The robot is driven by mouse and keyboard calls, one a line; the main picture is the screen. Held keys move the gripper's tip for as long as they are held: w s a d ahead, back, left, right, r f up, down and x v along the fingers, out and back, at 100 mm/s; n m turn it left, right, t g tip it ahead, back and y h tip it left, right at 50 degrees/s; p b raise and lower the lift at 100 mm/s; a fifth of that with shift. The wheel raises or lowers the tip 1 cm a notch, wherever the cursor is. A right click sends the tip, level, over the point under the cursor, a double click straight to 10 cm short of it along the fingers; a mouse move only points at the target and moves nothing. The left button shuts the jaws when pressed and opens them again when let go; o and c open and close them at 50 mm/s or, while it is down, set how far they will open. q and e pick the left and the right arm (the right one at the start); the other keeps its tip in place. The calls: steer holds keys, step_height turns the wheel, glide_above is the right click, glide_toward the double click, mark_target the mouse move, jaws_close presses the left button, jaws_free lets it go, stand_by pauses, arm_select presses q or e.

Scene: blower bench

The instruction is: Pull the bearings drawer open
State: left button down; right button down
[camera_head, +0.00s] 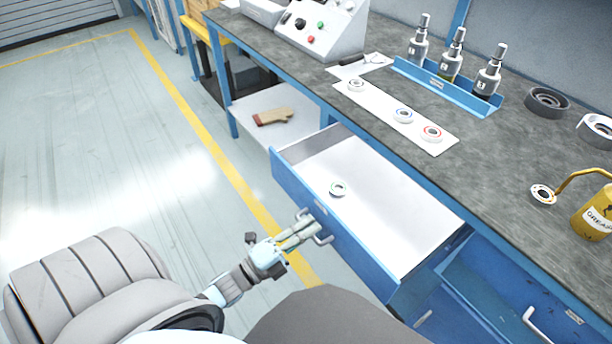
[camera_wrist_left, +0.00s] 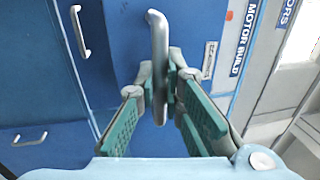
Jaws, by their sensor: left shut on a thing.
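The blue drawer (camera_head: 392,203) under the bench stands pulled out, its white inside in view. One bearing with a greenish ring (camera_head: 339,188) lies in it. My left gripper (camera_head: 306,231) is at the front of the drawer, shut on its metal handle (camera_head: 323,239). In the left wrist view the handle (camera_wrist_left: 158,48) passes between the green-padded fingers of the gripper (camera_wrist_left: 161,92). The small label on the drawer front is too small to read in the head view. My right gripper is not in view.
Bearings lie on a white strip (camera_head: 378,108) on the grey bench top (camera_head: 490,165). A yellow grease can (camera_head: 596,212) stands at the right. A brown-handled item (camera_head: 272,117) lies on the lower shelf. The floor at left is clear.

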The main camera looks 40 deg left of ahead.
arm_select(q)
steer(key=c, duration=1.7)
jaws_free()
steer(key=shift+s, duration=0.1)
steer(key=v, duration=1.2)
